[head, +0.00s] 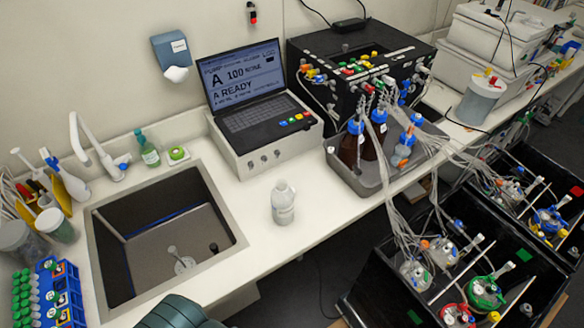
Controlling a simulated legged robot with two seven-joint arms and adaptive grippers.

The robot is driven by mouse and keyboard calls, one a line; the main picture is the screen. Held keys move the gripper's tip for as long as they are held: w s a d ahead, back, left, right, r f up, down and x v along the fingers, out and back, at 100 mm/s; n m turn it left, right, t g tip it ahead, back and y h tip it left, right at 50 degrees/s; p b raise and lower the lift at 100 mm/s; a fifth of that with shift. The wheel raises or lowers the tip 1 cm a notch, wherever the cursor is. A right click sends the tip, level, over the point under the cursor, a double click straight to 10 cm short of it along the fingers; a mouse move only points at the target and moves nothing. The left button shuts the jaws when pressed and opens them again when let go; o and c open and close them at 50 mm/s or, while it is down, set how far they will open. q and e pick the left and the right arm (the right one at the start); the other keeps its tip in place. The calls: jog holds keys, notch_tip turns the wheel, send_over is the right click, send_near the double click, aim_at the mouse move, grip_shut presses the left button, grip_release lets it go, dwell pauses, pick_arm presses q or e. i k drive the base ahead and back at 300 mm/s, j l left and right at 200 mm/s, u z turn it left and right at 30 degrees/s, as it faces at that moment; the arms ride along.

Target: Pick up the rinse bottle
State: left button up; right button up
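A translucent whitish bottle with a pale label (283,203) stands upright on the white counter, right of the sink and in front of the laptop-like console. It looks like the rinse bottle, though its label is too small to read. Nothing touches it. A dark teal rounded part at the bottom edge, left of centre, looks like a link of my own arm; no fingertips show there. Neither gripper can be seen.
The sink (218,252) is left of the bottle. The console (253,103) stands behind it. A grey tray (372,187) with brown bottles and tubing is to the right. Black bins (372,290) stand beyond the counter's front edge. The counter around the bottle is clear.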

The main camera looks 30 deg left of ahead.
aim_at(282, 202)
jog(key=i+j+u, duration=0.15)
jog(key=u, duration=0.9)
jog(key=l+u, duration=0.2)
jog(key=u, duration=0.2)
jog(key=k+l+u, duration=0.1)
jog(key=u, duration=0.25)
jog(key=k+l+u, duration=0.1)
jog(key=u, duration=0.3)
jog(key=k+l+u, duration=0.1)
jog(key=u, duration=0.25)
jog(key=k+l, duration=0.05)
jog(key=l, duration=0.05)
